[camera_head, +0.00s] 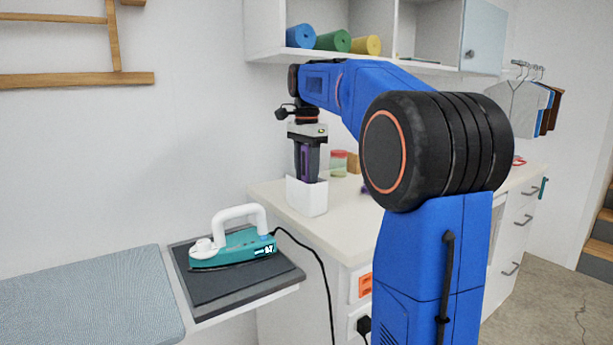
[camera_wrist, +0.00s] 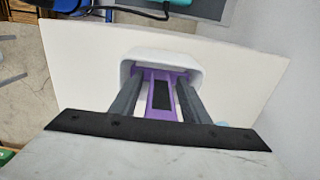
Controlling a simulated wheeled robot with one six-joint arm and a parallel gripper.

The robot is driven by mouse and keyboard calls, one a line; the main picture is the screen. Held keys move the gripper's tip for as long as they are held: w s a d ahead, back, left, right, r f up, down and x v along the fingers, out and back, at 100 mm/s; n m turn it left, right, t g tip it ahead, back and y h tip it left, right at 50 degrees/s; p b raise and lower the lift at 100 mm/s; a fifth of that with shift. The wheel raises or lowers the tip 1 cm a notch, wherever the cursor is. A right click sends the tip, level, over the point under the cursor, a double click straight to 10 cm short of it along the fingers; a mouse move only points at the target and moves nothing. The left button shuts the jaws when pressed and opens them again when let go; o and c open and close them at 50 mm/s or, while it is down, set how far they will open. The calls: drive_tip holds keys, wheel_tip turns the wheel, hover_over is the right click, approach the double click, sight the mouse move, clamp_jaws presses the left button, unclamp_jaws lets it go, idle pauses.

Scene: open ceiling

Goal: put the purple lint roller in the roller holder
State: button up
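The white roller holder (camera_head: 307,198) stands upright at the near left corner of the cream counter. It also shows in the wrist view (camera_wrist: 163,53), its mouth around the lower part of the purple lint roller. My gripper (camera_head: 308,178) points straight down over the holder, its two dark fingers reaching its rim. The purple lint roller (camera_wrist: 160,98) is upright between the fingers; a little purple shows in the head view (camera_head: 309,162). The fingers flank the roller closely, but whether they press on it is unclear. Its lower end is hidden inside the holder.
A teal iron (camera_head: 235,246) rests on a dark pad left of the counter (camera_head: 275,203), its black cord hanging down. A jar (camera_head: 338,163) and other small items stand behind the holder. Coloured rolls (camera_head: 333,40) lie on the shelf above.

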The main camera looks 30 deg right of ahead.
sight(307, 145)
wheel_tip(307, 145, up, 12)
drive_tip(key=shift+r, duration=0.2)
idle(0.5)
idle(0.5)
